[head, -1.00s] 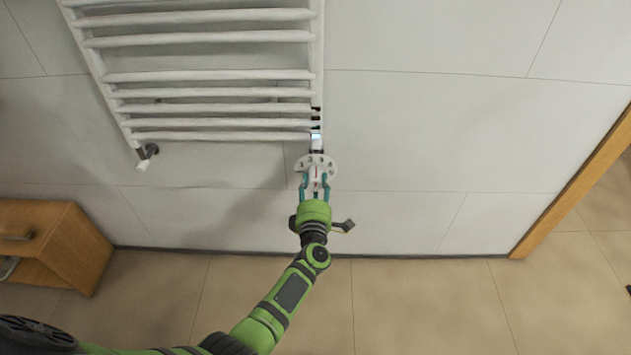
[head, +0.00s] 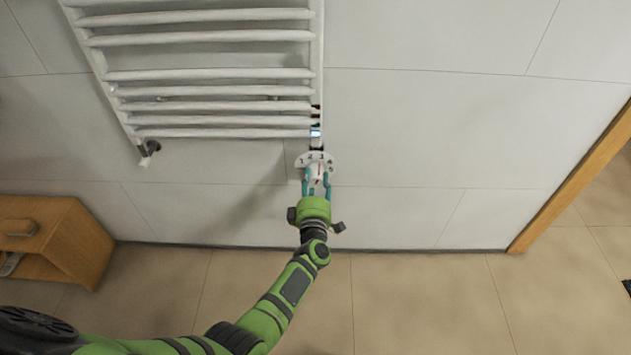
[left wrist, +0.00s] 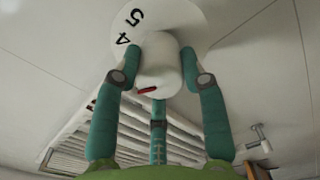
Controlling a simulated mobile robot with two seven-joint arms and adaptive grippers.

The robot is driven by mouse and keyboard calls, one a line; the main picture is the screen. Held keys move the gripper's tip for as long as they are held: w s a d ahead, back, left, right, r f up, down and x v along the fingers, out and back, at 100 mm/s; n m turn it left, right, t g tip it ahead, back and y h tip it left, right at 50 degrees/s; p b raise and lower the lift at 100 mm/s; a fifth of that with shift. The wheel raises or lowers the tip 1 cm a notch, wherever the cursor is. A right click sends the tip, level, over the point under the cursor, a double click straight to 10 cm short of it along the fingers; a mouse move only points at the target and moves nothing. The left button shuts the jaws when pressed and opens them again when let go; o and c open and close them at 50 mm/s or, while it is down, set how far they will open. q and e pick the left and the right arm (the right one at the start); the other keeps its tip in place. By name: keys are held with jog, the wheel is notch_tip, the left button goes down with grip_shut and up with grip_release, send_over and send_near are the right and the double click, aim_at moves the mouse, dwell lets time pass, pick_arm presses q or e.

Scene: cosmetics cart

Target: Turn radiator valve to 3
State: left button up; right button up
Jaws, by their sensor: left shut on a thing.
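The radiator valve has a white round knob (head: 317,177) in front of a white numbered dial plate (head: 316,159) below the radiator's right lower corner. In the left wrist view, the knob (left wrist: 158,68) carries a red mark, and 4 and 5 show on the dial plate (left wrist: 180,14). Which number the mark lines up with is unclear. My left gripper (head: 316,186) comes from below, its teal fingers shut on the knob from both sides. These fingers also show in the left wrist view (left wrist: 160,72). My right gripper is not in view.
The white bar radiator (head: 210,75) hangs on the tiled wall above the valve. A small pipe fitting (head: 148,152) is at its lower left. A wooden cabinet (head: 75,240) stands at the left, and a wooden door frame (head: 575,185) at the right. Wall beside the valve is bare.

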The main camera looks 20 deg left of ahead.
pick_arm(q)
jog(key=shift+s+a+f, duration=0.1)
jog(key=shift+a+f, duration=0.05)
jog(key=shift+a, duration=0.25)
jog(key=o, duration=1.1)
jog(key=shift+o, duration=0.2)
jog(key=shift+d, duration=0.1)
jog(key=shift+d, duration=0.1)
